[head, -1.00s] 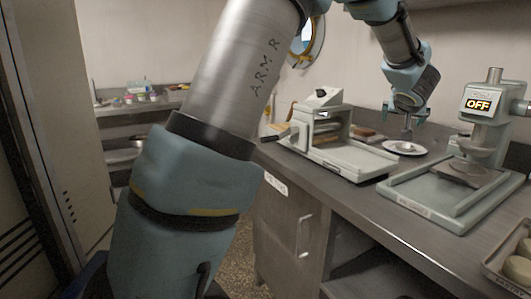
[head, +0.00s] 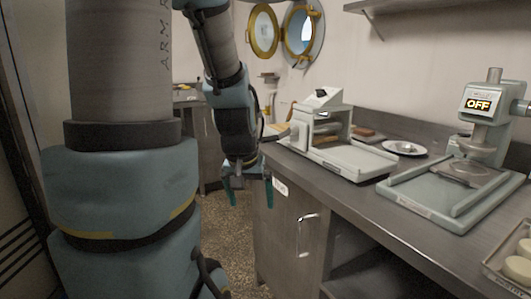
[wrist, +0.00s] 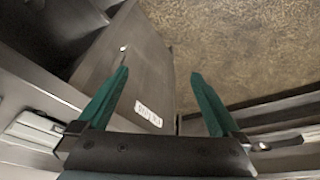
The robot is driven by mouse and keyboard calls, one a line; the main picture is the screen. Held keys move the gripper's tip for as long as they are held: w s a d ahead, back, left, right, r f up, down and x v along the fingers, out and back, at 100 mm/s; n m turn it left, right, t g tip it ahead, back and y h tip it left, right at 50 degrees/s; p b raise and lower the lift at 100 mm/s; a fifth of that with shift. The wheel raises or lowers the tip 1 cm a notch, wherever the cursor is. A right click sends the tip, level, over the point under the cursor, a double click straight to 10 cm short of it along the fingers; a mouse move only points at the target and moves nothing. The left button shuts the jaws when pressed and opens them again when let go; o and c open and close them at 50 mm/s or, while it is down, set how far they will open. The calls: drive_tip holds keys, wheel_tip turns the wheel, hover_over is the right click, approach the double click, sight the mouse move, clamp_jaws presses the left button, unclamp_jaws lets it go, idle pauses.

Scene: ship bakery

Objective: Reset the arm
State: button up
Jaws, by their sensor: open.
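My gripper (head: 248,190) hangs in front of the left end of the counter in the head view, fingers pointing down. Its two teal fingers are apart with nothing between them. The wrist view shows the same open gripper (wrist: 162,95) above the speckled floor and the counter's cabinet side. My arm comes down from the upper left and is folded close to my body.
The steel counter (head: 300,190) runs along the right. On it stand a slicer-like machine (head: 350,158), a white plate (head: 404,148), a press with an OFF display (head: 478,104) and a tray (head: 500,262) at the front right. The floor (head: 235,235) left of the counter is clear.

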drive_tip(key=s+a+f+g+b, duration=0.25)
drive_tip(key=s+f+b, duration=0.25)
drive_tip(key=f+b, duration=0.6)
wheel_tip(320, 180, up, 15)
drive_tip(key=p, duration=1.6)
drive_tip(key=shift+s+a+f+n+t+y+p, duration=0.15)
drive_tip(key=shift+a+n+t+y+p, duration=0.15)
drive_tip(key=shift+a+t+y+p, duration=0.1)
drive_tip(key=shift+c, duration=0.2)
